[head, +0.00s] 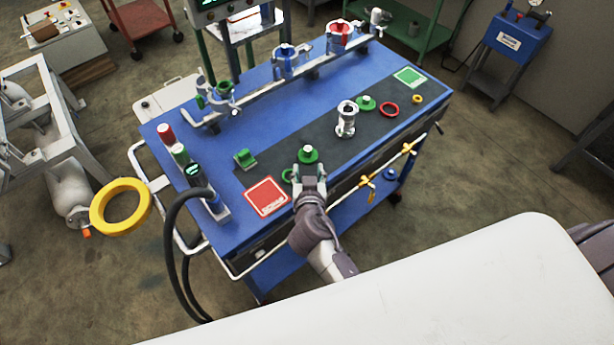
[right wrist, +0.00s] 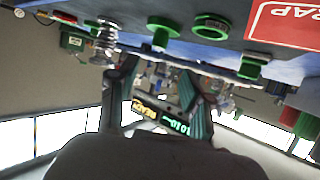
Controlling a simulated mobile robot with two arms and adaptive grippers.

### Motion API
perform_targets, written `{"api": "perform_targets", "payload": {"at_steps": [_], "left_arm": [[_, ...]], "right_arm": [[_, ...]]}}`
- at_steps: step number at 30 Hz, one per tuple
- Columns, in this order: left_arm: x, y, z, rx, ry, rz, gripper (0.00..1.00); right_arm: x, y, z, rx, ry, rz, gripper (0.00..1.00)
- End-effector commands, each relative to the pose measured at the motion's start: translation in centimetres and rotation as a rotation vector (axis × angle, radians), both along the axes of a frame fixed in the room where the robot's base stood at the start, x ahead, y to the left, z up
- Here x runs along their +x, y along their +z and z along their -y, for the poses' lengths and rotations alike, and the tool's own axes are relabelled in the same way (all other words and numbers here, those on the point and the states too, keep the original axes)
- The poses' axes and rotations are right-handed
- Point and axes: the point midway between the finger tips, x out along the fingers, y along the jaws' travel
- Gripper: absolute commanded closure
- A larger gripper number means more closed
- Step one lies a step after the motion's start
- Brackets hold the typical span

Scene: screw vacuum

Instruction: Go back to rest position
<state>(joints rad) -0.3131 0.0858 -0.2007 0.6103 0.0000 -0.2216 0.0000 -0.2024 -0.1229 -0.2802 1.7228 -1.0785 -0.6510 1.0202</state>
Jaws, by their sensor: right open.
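My right gripper (head: 311,172) is over the front edge of the blue workbench (head: 262,122). Its two fingers (right wrist: 158,85) are apart with nothing between them in the right wrist view. A green flanged part (head: 308,154) stands on the dark mat just beyond the fingertips; it also shows in the right wrist view (right wrist: 162,30), apart from the fingers. A green ring (head: 288,176) lies left of the gripper, partly hidden by it. A silver fitting (head: 347,118) stands upright farther right. My left gripper is out of view.
A red scrap square (head: 267,196) and a green block (head: 245,159) are left of the gripper. A red ring (head: 389,109) and a yellow ring (head: 417,99) lie to the right. Yellow valves (head: 367,182) stick out along the front edge. A black hose (head: 172,250) hangs at left.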

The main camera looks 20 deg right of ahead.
Motion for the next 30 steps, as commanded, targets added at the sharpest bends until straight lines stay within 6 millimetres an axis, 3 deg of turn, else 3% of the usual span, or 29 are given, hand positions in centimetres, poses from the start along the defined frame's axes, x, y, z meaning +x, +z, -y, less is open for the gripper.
{"api": "perform_targets", "payload": {"at_steps": [8,20,23,27,30], "left_arm": [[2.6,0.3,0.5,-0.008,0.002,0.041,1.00],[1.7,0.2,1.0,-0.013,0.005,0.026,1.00],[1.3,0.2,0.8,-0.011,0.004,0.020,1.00],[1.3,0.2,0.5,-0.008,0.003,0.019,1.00],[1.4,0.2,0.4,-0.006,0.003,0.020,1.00]], "right_arm": [[0.1,0.2,0.1,0.000,0.000,0.001,0.51],[-0.3,0.1,0.6,-0.002,-0.012,-0.013,0.51],[-2.2,-0.2,2.9,-0.008,-0.055,-0.085,0.51],[-7.7,-0.9,6.8,-0.004,-0.095,-0.304,0.51],[-11.3,-0.9,7.8,0.005,-0.056,-0.453,0.51]]}}
